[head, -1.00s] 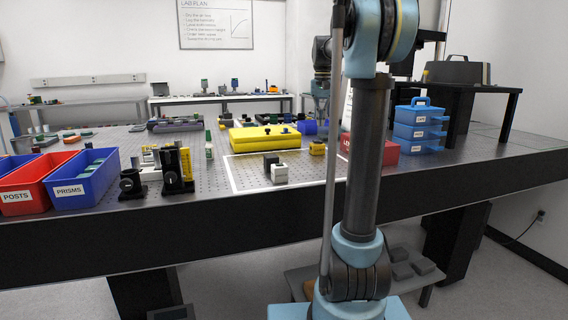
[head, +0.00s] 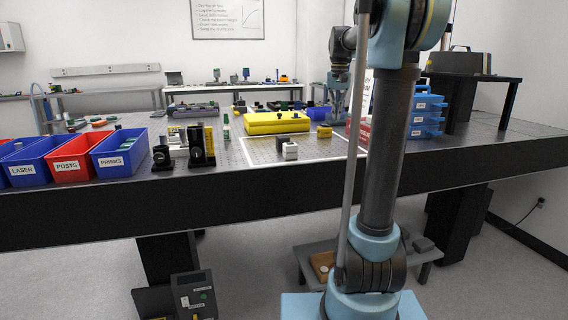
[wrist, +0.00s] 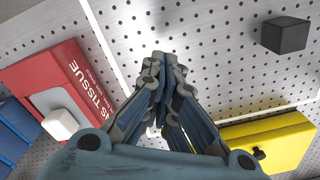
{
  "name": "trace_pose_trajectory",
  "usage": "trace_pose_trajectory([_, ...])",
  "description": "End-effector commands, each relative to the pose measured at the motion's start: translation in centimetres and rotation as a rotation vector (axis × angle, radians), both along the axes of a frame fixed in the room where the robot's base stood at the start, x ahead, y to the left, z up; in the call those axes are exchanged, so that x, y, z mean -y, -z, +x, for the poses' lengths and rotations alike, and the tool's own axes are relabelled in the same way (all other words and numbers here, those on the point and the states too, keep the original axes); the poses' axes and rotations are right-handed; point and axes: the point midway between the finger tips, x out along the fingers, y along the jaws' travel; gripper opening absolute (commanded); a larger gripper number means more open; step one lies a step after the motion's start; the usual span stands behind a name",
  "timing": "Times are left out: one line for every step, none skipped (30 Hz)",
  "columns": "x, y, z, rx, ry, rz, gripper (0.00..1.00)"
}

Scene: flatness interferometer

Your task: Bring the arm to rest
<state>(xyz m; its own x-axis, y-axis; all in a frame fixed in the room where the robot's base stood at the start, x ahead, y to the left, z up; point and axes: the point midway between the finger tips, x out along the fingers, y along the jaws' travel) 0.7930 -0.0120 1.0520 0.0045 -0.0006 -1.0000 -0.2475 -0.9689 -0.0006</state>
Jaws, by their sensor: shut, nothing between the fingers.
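My gripper (wrist: 163,75) is shut and empty in the wrist view, its blue-grey fingertips together above the perforated metal bench top. In the head view my gripper (head: 338,112) shows small behind my arm, over the back right of the bench (head: 230,175). My arm is bent, its upper link rising out of the top of the head view. A red tissue box (wrist: 62,82) lies left of the gripper in the wrist view, a yellow case (wrist: 262,142) to the lower right and a black block (wrist: 286,35) to the upper right.
Blue and red bins (head: 73,168) stand at the bench's left. Black mounts (head: 202,147) and the yellow case (head: 276,123) stand near the middle. Blue stacked drawers (head: 425,116) are at the right. A low stool (head: 430,258) and a dark box (head: 195,295) stand on the floor.

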Motion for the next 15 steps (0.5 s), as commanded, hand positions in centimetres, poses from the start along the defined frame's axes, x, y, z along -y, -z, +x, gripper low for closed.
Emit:
trace_pose_trajectory([-0.3,0.1,-0.8,0.002,-0.008,0.000,0.00])
trace_pose_trajectory([-0.4,0.2,-1.2,0.004,-0.011,0.000,0.00])
trace_pose_trajectory([-0.5,0.3,-1.6,0.006,-0.015,-0.001,0.00])
trace_pose_trajectory([-0.6,0.4,-2.0,0.008,-0.018,0.000,0.00])
trace_pose_trajectory([-0.6,0.6,-2.4,0.010,-0.021,-0.001,0.00])
trace_pose_trajectory([-0.6,0.8,-2.9,0.013,-0.025,0.000,0.00])
trace_pose_trajectory([-0.7,0.9,-3.3,0.015,-0.028,-0.001,0.00])
trace_pose_trajectory([-0.7,1.1,-3.8,0.017,-0.031,0.000,0.00])
trace_pose_trajectory([-0.7,1.3,-4.5,0.020,-0.035,-0.001,0.00])
trace_pose_trajectory([-0.7,1.6,-5.0,0.023,-0.038,-0.001,0.00])
trace_pose_trajectory([-0.7,1.8,-5.6,0.025,-0.042,-0.002,0.00])
trace_pose_trajectory([-0.8,2.2,-6.5,0.029,-0.047,-0.001,0.00])
trace_pose_trajectory([-0.8,2.5,-7.3,0.031,-0.052,-0.002,0.00])
trace_pose_trajectory([-0.8,2.9,-8.0,0.036,-0.057,-0.002,0.00])
trace_pose_trajectory([-0.8,3.5,-9.1,0.042,-0.064,-0.003,0.00])
